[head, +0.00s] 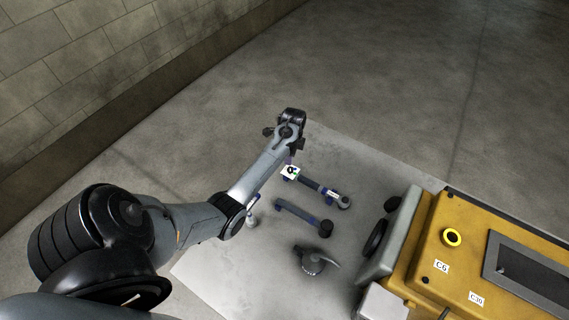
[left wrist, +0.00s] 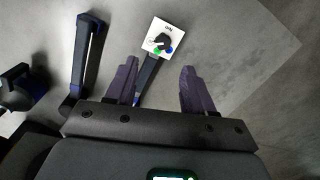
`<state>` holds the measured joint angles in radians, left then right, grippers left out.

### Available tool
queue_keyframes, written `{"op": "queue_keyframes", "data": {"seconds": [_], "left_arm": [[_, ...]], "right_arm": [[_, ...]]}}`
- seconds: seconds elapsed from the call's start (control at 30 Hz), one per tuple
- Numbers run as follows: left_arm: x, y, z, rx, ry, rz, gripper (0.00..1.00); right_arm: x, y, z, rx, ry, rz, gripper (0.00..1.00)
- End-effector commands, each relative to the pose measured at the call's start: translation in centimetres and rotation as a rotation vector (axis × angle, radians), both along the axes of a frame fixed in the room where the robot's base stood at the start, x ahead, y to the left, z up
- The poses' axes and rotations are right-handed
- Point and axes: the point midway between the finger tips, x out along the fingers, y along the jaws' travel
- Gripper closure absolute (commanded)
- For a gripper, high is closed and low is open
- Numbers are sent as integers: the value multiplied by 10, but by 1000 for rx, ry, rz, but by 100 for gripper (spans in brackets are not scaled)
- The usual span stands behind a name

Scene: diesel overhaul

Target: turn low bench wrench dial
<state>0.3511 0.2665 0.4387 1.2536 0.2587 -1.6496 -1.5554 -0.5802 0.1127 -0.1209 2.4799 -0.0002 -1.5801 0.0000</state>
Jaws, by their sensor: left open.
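The wrench dial (head: 290,171) is a small white square plate with a black knob, at the far-left end of a dark wrench (head: 312,185) lying on the grey bench mat. In the left wrist view the dial (left wrist: 163,38) shows a green and a blue dot by its knob. My left gripper (left wrist: 160,85) is open and empty there. The dial lies beyond its fingertips, and the wrench shaft runs back between the fingers, nearer the left one. In the head view my left gripper is just above and behind the dial, its fingertips partly hidden. My right gripper is not in view.
A second blue-banded tool (head: 300,217) lies parallel to the wrench. A dark tool with a curved handle (head: 315,260) lies nearer. A small upright-looking piece (head: 252,212) is partly behind my arm. A yellow engine block (head: 460,255) fills the right. Bare floor lies beyond.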

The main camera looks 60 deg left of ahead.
Motion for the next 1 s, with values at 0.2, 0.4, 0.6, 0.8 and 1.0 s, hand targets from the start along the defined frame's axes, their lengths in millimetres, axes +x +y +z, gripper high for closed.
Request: {"op": "queue_keyframes", "data": {"seconds": [0.2,0.4,0.6,0.8,1.0], "left_arm": [[9,10,-3,-66,6,-61,47],[10,10,-26,-72,8,-68,47],[9,10,-59,-72,8,-68,47],[9,10,-88,-70,8,-68,47],[10,10,-103,-70,8,-68,47]], "right_arm": [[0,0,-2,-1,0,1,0],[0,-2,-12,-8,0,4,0],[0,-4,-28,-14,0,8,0],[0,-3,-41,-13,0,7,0],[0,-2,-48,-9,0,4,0]]}}
